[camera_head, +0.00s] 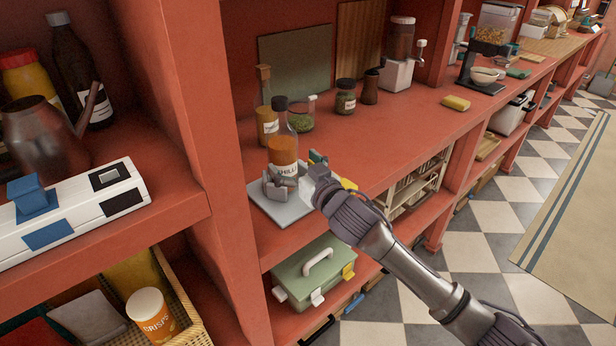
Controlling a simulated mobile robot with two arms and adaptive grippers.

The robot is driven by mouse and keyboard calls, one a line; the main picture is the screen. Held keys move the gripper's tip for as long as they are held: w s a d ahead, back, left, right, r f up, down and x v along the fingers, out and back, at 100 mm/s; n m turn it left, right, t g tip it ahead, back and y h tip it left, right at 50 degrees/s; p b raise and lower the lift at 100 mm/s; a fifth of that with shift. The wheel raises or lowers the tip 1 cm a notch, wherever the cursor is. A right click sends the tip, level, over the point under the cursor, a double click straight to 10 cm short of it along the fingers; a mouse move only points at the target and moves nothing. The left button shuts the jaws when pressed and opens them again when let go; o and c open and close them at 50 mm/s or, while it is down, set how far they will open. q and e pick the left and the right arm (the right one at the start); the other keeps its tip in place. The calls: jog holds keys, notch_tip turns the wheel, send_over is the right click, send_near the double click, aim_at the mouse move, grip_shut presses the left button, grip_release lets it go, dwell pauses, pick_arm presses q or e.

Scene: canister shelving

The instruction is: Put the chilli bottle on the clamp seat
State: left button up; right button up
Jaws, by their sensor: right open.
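The chilli bottle (283,150), clear with orange-red contents, a dark cap and a "CHILLI" label, stands upright at the front of the middle shelf. It appears to be on the clamp seat, a pale grey square plate (285,213) near the shelf's front edge. Grey jaw-like parts sit around the bottle's base; I cannot tell which belong to the seat. My right gripper (308,178) is open, close against the bottle's lower right side. Whether its fingers touch the bottle is unclear. My left gripper is out of view.
Behind the bottle stand a yellow spice jar (267,124), a jar of green herbs (301,115) and a dark-lidded jar (345,98). A red upright post (205,120) is close on the left. A green box (314,272) sits below. The shelf right of the jars has free room.

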jog(key=v, duration=0.7)
jog(key=shift+s+b, duration=0.2)
jog(key=shift+b, duration=0.1)
jog(key=shift+d, duration=0.1)
